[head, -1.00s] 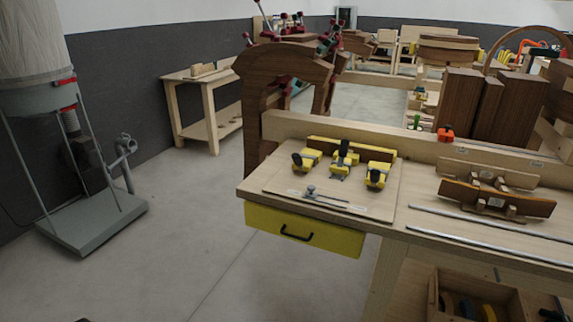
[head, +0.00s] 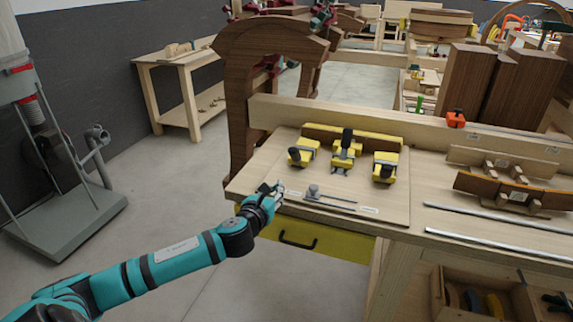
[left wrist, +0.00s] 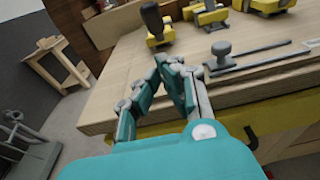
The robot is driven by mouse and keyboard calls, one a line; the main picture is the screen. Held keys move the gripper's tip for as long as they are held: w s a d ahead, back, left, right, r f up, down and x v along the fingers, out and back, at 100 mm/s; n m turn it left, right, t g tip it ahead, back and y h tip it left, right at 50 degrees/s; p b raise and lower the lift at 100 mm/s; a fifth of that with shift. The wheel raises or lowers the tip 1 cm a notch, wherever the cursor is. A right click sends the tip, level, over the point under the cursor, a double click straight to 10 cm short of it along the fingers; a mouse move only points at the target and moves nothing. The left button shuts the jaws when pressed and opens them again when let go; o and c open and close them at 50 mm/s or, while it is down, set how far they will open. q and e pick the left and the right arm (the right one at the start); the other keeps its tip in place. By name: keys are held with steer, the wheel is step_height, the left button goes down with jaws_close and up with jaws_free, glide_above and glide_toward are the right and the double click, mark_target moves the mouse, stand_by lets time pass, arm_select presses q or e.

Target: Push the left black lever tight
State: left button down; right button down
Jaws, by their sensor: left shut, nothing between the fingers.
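The left black lever (head: 295,154) stands on the leftmost yellow clamp (head: 304,151) on the wooden board; it also shows in the left wrist view (left wrist: 151,18), beyond my fingers. A middle clamp (head: 344,153) with an upright black lever and a right clamp (head: 385,167) stand beside it. My left gripper (head: 278,188) is at the board's front left edge, in front of the left clamp and apart from it. In the left wrist view its fingers (left wrist: 170,62) come together at the tips, with nothing held. My right gripper is not in view.
A grey metal rod with a knob (head: 313,191) lies on the board close to the right of my left gripper. A yellow drawer (head: 330,243) with a black handle is under the tabletop. A wooden fence (head: 360,121) runs behind the clamps.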

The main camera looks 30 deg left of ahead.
arm_select(q)
glide_toward(293, 160)
steer(key=f, duration=0.1)
steer(key=w+f, duration=0.1)
steer(key=f, duration=0.1)
steer(key=shift+w+a+p, duration=0.15)
steer(key=shift+a+p, duration=0.05)
steer(key=shift+p, duration=0.2)
steer(key=shift+w+a+r+p, duration=0.2)
steer(key=shift+w+r+p, duration=0.45)
steer(key=shift+w, duration=0.45)
steer(key=shift+w+a+r, duration=0.2)
steer(key=shift+w+r, duration=0.15)
steer(key=shift+w, duration=0.35)
